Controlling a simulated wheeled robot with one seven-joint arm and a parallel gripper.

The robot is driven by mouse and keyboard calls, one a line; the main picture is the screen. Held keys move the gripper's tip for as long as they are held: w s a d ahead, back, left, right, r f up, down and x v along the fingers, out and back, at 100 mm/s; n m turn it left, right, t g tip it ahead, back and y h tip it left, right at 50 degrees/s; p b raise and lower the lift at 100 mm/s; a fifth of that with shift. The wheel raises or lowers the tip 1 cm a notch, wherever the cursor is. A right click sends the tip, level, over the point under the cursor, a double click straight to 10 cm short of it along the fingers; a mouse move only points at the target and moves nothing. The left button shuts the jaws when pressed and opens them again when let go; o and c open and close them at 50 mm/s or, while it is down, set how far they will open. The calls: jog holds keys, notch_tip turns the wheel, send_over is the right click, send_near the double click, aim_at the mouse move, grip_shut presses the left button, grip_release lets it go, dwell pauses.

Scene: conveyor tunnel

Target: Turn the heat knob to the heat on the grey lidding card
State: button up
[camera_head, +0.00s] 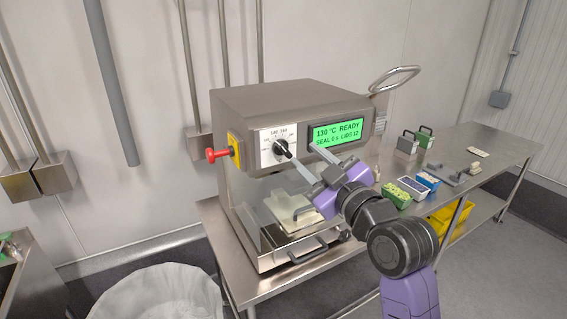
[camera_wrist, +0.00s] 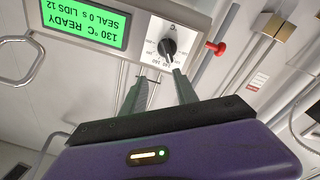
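The black heat knob (camera_head: 281,147) sits on a white dial plate (camera_head: 268,139) on the front of the steel sealing machine (camera_head: 290,105). The exact pointer direction is hard to read. The green display (camera_head: 337,133) reads 130 °C READY, SEAL 0 s, LIDS 12. My gripper (camera_head: 301,154) is open, its two fingers apart in front of the panel. One fingertip is close to the knob; touching cannot be told. In the wrist view the knob (camera_wrist: 168,47) is just beyond the fingertips of my gripper (camera_wrist: 160,82), nearer one finger. No grey lidding card can be made out clearly.
A red button (camera_head: 217,154) on a yellow box sticks out left of the dial. A curved handle (camera_head: 395,78) rises at the machine's right. The steel table (camera_head: 500,150) behind holds green and blue packs (camera_head: 427,181), small handled blocks and a pale card (camera_head: 478,152).

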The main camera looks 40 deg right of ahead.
aim_at(286, 151)
jog(key=shift+n+g, duration=0.3)
jog(key=shift+n, duration=0.3)
jog(key=shift+w+d+f+p, duration=0.3)
jog(key=shift+w+f+p, duration=0.05)
jog(key=shift+w, duration=0.95)
jog(key=shift+w+d+f+p, duration=0.25)
jog(key=shift+w+f+p, duration=0.15)
jog(key=shift+w, duration=0.85)
jog(key=shift+w+d+f+p, duration=0.3)
jog(key=shift+w+p, duration=0.05)
jog(key=shift+w, duration=0.95)
jog(key=shift+c, duration=0.3)
grip_shut()
